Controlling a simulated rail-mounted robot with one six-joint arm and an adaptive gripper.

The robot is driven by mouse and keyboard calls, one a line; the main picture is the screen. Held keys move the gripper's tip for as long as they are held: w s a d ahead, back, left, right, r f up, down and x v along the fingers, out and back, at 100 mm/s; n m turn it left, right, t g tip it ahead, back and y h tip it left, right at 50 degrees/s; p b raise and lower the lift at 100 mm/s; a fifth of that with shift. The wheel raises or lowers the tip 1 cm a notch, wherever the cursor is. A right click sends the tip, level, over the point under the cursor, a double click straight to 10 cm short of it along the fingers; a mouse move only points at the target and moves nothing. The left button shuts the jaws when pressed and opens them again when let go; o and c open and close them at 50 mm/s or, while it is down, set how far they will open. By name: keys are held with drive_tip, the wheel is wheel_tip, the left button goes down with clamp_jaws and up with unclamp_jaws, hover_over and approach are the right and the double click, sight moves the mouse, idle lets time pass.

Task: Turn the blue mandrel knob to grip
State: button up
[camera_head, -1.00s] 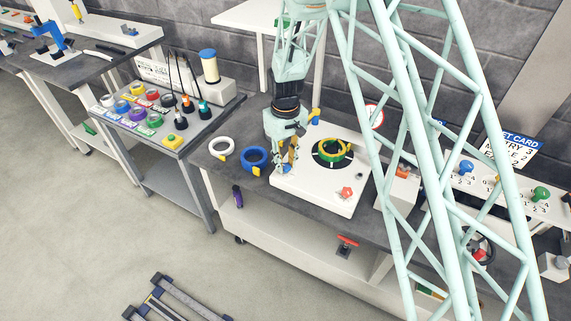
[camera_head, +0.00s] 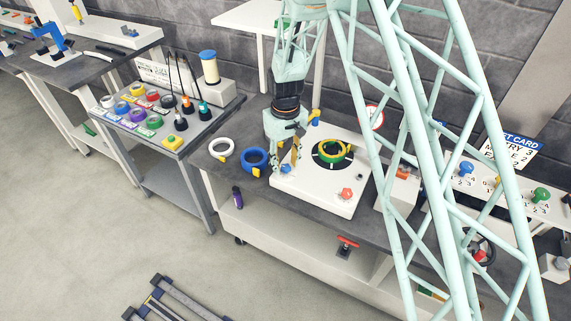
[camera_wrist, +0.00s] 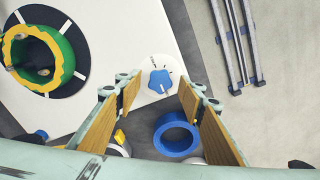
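The blue mandrel knob (camera_wrist: 160,81) is a star-shaped blue knob on the corner of a white machine top. It sits beside printed marks too small to read. In the head view the blue knob (camera_head: 286,169) shows at the front left of the white machine, just below my gripper (camera_head: 284,158). In the wrist view my gripper (camera_wrist: 157,92) is open. Its two wood-coloured finger pads stand wide apart with the knob visible in the gap between them. The fingers hold nothing. I cannot tell the exact height of the tips above the knob.
A green and yellow ring (camera_head: 334,150) sits on the machine's black disc. A blue ring (camera_head: 254,157) and a white ring (camera_head: 221,147) lie on the dark bench to the left. A red knob (camera_head: 347,193) is at the machine's front right. A yellow-tipped lever (camera_head: 315,113) stands behind.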

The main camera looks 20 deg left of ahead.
sight(287, 167)
wheel_tip(287, 167, up, 12)
idle(0.8)
drive_tip(key=shift+f, duration=0.1)
idle(0.5)
drive_tip(key=s+d+r+m+t+b, duration=0.15)
drive_tip(key=s+d+r, duration=0.25)
drive_tip(key=d+r, duration=0.45)
drive_tip(key=s+d+r+m+b, duration=0.2)
drive_tip(key=s+d+r, duration=0.3)
drive_tip(key=d+r, duration=0.4)
drive_tip(key=s+d+r+m+t+b, duration=0.1)
drive_tip(key=s+d+r, duration=0.3)
drive_tip(key=d+r, duration=0.45)
drive_tip(key=s+d+m+b, duration=0.1)
drive_tip(key=s+d, duration=0.4)
drive_tip(key=s, duration=0.4)
drive_tip(key=s+d+m+t+b, duration=0.1)
drive_tip(key=s+d+m+b, duration=0.1)
drive_tip(key=s+d, duration=0.4)
drive_tip(key=s+d+m+b, duration=0.1)
drive_tip(key=s+d, duration=0.4)
drive_tip(key=s, duration=0.9)
drive_tip(key=shift+s+d+f+m, duration=0.15)
drive_tip(key=shift+d+m, duration=0.2)
drive_tip(key=shift+m, duration=0.2)
